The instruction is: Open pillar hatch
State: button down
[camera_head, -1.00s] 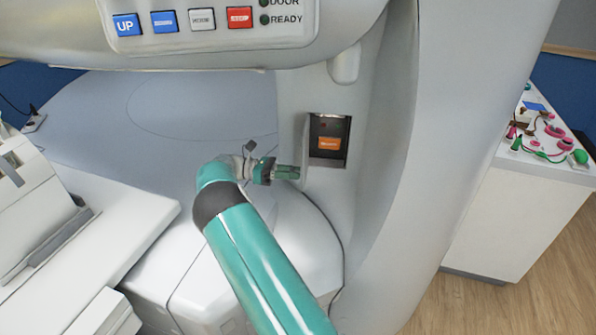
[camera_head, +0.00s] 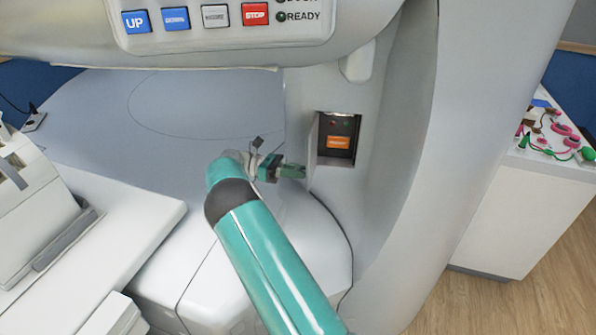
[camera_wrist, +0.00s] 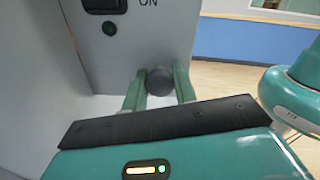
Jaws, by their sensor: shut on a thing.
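The pillar hatch (camera_head: 313,150) stands open, swung out to the left of a dark recess in the pale pillar. Inside the recess is an orange button (camera_head: 339,142). My gripper (camera_head: 301,171) is at the outer face of the hatch, left of the recess. In the wrist view, the two green fingers of my gripper (camera_wrist: 159,88) are shut on a dark round knob (camera_wrist: 160,80) on a grey panel (camera_wrist: 150,45). The panel carries a black switch, a green light and the word ON. The recess is hidden in the wrist view.
A control panel (camera_head: 222,42) with UP and STOP buttons overhangs above my arm. The curved pillar (camera_head: 440,150) rises right of the recess. A white cabinet (camera_head: 525,215) with small coloured items stands further right. Open floor (camera_wrist: 235,75) shows beyond the grey panel.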

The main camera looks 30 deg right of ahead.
jog(key=c, duration=1.1)
grip_release()
jog(key=shift+r, duration=0.15)
jog(key=shift+r, duration=0.35)
notch_tip(320, 180, up, 3)
jog(key=shift+s+f, duration=0.1)
jog(key=shift+f, duration=0.05)
jog(key=s+a+r, duration=0.2)
jog(key=s+r, duration=0.2)
jog(key=s, duration=0.2)
jog(key=s+a+r, duration=0.2)
jog(key=s+r, duration=0.3)
jog(key=s, duration=0.2)
jog(key=shift+a+r, duration=0.2)
jog(key=shift+a, duration=0.05)
jog(key=shift+c, duration=0.2)
